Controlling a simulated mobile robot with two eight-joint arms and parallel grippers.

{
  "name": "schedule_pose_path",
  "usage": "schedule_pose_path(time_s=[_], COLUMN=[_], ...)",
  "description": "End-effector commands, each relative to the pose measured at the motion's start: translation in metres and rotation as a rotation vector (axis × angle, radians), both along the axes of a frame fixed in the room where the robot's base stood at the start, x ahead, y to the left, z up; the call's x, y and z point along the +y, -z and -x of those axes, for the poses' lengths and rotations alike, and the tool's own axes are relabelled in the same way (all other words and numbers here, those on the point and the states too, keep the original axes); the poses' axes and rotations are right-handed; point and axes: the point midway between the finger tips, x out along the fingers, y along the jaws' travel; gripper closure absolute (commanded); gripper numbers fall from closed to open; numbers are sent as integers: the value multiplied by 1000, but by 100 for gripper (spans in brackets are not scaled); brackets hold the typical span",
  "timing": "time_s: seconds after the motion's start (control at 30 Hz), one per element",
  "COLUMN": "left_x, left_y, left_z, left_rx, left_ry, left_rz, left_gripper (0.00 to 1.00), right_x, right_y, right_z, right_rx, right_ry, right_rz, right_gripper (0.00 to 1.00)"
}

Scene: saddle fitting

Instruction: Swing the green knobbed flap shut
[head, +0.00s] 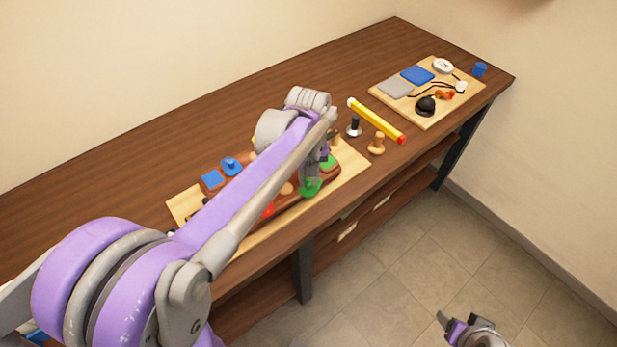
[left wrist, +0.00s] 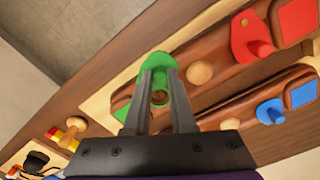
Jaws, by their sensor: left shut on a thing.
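The green knobbed flap (head: 311,187) is at the near right end of a brown piece on the pale board. It also shows in the left wrist view (left wrist: 156,62), with its knob between my fingers. My left gripper (left wrist: 160,88) is shut on that knob; in the head view the gripper (head: 323,160) is partly hidden by its own arm. A green patch (head: 329,162) lies beside the flap, and the flap is off to its side. My right gripper (head: 456,326) is at the bottom right over the floor, away from the table; its jaw opening is unclear.
The board (head: 354,166) also carries a blue flap (head: 231,166), a blue square (head: 212,180) and a red flap (left wrist: 250,38). A wooden peg (head: 377,144), a black-topped peg (head: 354,127) and a yellow bar (head: 376,121) stand or lie nearby. A second board (head: 428,120) sits far right.

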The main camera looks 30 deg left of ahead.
Motion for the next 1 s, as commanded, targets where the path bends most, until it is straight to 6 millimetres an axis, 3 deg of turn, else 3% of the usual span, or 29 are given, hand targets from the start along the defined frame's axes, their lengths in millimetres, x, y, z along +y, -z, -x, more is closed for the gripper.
schedule_pose_path(time_s=[0.37,1.0], left_x=[7,22], left_y=[0,0], left_z=[-1,-13], left_rx=[0,-1], left_ry=[181,781], left_rz=[0,0], left_gripper=[100,100], right_x=[0,0], right_y=[2,6], right_z=[1,2], right_rx=[1,4], right_ry=[0,0], right_rz=[0,0], right_gripper=[35,35])
